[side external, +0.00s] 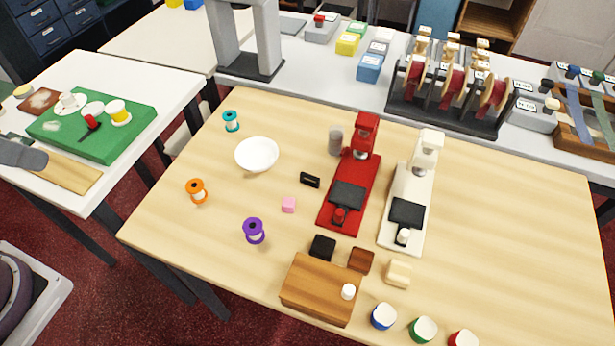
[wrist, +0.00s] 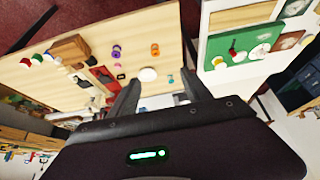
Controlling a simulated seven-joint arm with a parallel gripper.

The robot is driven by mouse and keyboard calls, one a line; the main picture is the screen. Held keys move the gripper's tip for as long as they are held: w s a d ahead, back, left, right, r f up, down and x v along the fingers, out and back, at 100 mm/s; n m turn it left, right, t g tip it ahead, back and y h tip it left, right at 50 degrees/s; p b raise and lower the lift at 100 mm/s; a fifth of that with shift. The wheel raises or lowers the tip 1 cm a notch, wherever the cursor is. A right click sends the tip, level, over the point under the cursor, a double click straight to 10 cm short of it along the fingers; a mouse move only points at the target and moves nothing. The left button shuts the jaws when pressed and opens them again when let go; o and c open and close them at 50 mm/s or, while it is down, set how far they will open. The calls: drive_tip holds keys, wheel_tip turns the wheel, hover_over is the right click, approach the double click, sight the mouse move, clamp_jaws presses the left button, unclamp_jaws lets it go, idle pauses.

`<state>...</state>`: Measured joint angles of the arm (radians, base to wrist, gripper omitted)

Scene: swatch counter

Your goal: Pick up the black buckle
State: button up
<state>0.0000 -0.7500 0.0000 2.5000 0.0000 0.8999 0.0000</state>
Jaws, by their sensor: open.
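The black buckle (side external: 310,180) is a small dark block lying on the wooden table, between the white bowl and the red machine. It also shows as a small dark spot in the wrist view (wrist: 121,76), left of the fingers. My gripper (wrist: 160,77) is open and empty, with its two dark fingers spread apart. It is high above and away from the table, and the buckle is well beyond the fingertips. I cannot make out my gripper for sure in the side external view.
A red machine (side external: 348,190) and a cream one (side external: 408,205) stand right of the buckle. A black cube (side external: 322,246) sits behind a wooden box (side external: 320,289). The table's right side is clear.

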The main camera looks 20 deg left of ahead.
idle(0.3)
drive_tip(key=c, duration=0.5)
